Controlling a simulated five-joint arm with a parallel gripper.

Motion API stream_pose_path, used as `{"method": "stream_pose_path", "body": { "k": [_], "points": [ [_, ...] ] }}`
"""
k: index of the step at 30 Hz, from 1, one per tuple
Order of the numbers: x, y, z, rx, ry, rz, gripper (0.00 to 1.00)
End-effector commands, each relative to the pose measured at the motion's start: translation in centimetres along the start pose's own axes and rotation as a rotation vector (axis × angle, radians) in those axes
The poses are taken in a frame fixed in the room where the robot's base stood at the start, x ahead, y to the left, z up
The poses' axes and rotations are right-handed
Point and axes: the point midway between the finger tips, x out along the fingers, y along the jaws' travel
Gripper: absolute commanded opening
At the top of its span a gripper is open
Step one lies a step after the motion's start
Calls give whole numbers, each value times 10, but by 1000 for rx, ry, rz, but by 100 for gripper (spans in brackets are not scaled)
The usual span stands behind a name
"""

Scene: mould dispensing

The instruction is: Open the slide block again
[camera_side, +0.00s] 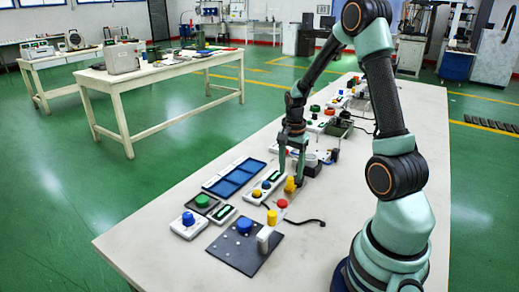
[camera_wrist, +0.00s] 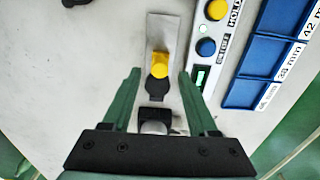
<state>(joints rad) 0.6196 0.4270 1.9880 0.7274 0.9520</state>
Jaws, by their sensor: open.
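A yellow knob (camera_wrist: 160,64) stands on a dark piece over a narrow grey plate (camera_wrist: 166,30) in the wrist view. I take this as the slide block's handle, but its open or closed position is hard to tell. In the side view a yellow part (camera_side: 290,185) shows below my gripper (camera_side: 299,180). In the wrist view my gripper (camera_wrist: 160,74) is open, with one green finger to each side of the knob's near end. I see no contact with the knob.
A button panel (camera_wrist: 196,78) with yellow and blue buttons lies close right of the fingers, beside a blue compartment tray (camera_side: 212,190). A dark plate (camera_side: 225,247) with a blue knob lies towards the table's near end. Bare table (camera_wrist: 85,75) lies left in the wrist view.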

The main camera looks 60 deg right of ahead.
Motion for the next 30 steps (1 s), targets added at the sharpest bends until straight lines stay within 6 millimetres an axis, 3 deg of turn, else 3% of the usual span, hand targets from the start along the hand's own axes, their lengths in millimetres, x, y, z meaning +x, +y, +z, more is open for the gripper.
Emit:
{"method": "stream_pose_path", "body": {
  "k": [3, 7, 19, 20, 24, 30],
  "points": [
    [20, 1, 1, -1, -2, 3, 59],
    [32, 0, 0, -1, -1, 2, 59],
    [38, 0, 0, -1, 1, -1, 59],
    [38, 0, 0, -1, 1, -1, 55],
    [38, 0, 0, -1, 1, -1, 2],
    [38, 0, 0, -1, 1, -1, 0]
  ]
}}
